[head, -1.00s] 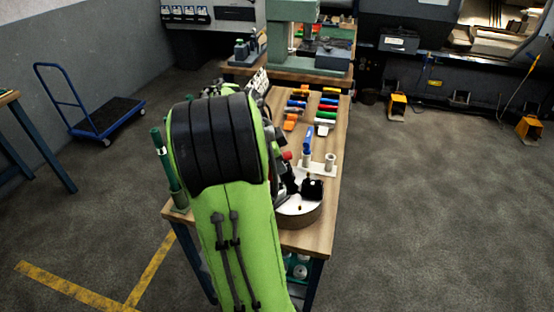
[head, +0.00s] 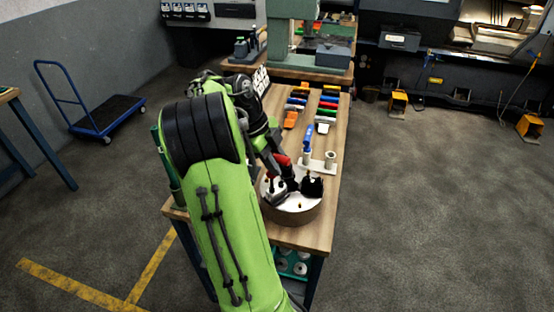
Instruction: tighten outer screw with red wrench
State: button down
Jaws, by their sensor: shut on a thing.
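The red wrench (head: 281,160) shows only as a small red patch beside my gripper (head: 284,178). My gripper is shut on it, low over the left part of the round workpiece (head: 294,217); the fingers and the wrench's working end are mostly hidden by dark arm parts. The workpiece is a pale-topped drum near the front of the wooden bench. A small brass-coloured screw (head: 300,205) shows on its top near the front. A black block (head: 312,186) stands on its back right. Whether the wrench touches a screw cannot be told.
A pale holder (head: 318,167) behind the workpiece carries an upright blue-handled tool (head: 308,137) and a white sleeve (head: 331,158). Several coloured tools lie farther back on the bench (head: 325,205). Floor to the right is clear.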

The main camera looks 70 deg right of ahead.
jog(key=shift+w+a+m+y+p, duration=0.15)
jog(key=shift+m+y, duration=0.45)
jog(key=shift+m, duration=0.8)
jog(key=shift+a+m+y+p, duration=0.2)
jog(key=shift+m+y, duration=0.4)
jog(key=shift+m, duration=0.8)
jog(key=shift+w+m+y+p, duration=0.15)
jog(key=shift+m+y+p, duration=0.4)
jog(key=shift+m, duration=0.85)
jog(key=shift+a+r+m+y, duration=0.1)
jog(key=shift+m+y, duration=0.15)
jog(key=shift+m, duration=0.35)
jog(key=shift+w+m+t+y+p, duration=0.1)
jog(key=shift+m+t+y+p, duration=0.3)
jog(key=shift+m, duration=0.4)
jog(key=shift+w+m+t+y+p, duration=0.1)
jog(key=shift+m+t+y+p, duration=0.2)
jog(key=shift+m, duration=0.4)
jog(key=shift+w+m+y+p, duration=0.1)
jog(key=shift+m+p, duration=0.3)
jog(key=shift+m, duration=0.3)
